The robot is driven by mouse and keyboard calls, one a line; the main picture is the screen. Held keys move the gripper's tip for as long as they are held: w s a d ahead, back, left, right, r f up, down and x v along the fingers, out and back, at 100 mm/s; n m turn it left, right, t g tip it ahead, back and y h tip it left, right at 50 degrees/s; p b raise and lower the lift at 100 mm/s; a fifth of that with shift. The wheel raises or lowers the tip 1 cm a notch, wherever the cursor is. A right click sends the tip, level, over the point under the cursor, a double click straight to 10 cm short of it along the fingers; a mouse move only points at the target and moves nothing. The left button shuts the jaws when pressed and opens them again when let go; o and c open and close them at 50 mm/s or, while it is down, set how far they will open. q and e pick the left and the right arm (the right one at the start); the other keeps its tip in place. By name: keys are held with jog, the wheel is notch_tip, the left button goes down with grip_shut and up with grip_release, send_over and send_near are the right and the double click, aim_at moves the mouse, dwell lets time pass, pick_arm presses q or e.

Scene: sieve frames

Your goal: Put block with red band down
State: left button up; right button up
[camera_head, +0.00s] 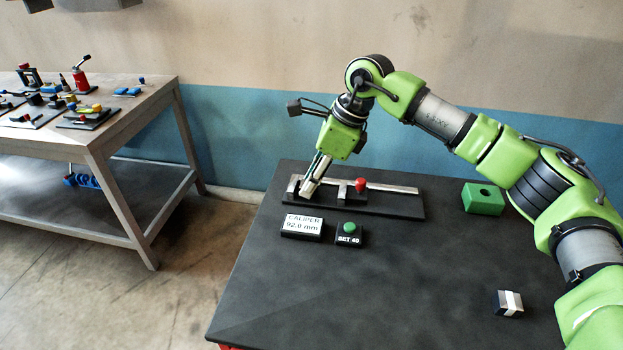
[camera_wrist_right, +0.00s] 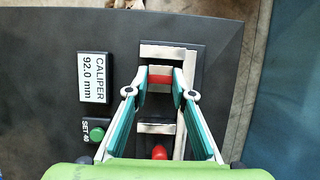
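The block with red band (camera_wrist_right: 160,80) lies between the fingertips of my right gripper (camera_wrist_right: 160,88) in the wrist view, with the fingers closed against its sides. In the head view the right gripper (camera_head: 308,188) points down at the left part of the caliper, and the block is hard to make out there. The caliper has a black base (camera_head: 400,207), a metal rail and a sliding jaw with a red knob (camera_head: 360,185). The block is between the end jaw and the sliding jaw; whether it touches the base is unclear. My left gripper is not in view.
A display (camera_head: 302,226) reads CALIPER 92.0 mm, beside a green SET 40 button (camera_head: 349,228). A green block with a hole (camera_head: 483,199) and a dark block with a white band (camera_head: 508,303) stand at right. The table's front middle (camera_head: 390,295) is clear. A cluttered workbench (camera_head: 140,105) stands left.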

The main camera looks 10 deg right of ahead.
jog(key=shift+o, duration=1.4)
jog(key=shift+r, duration=0.1)
jog(key=shift+r, duration=0.2)
jog(key=b+v, duration=0.3)
jog(key=v, duration=0.9)
jog(key=shift+s+d+f, duration=0.1)
jog(key=shift+f, duration=0.05)
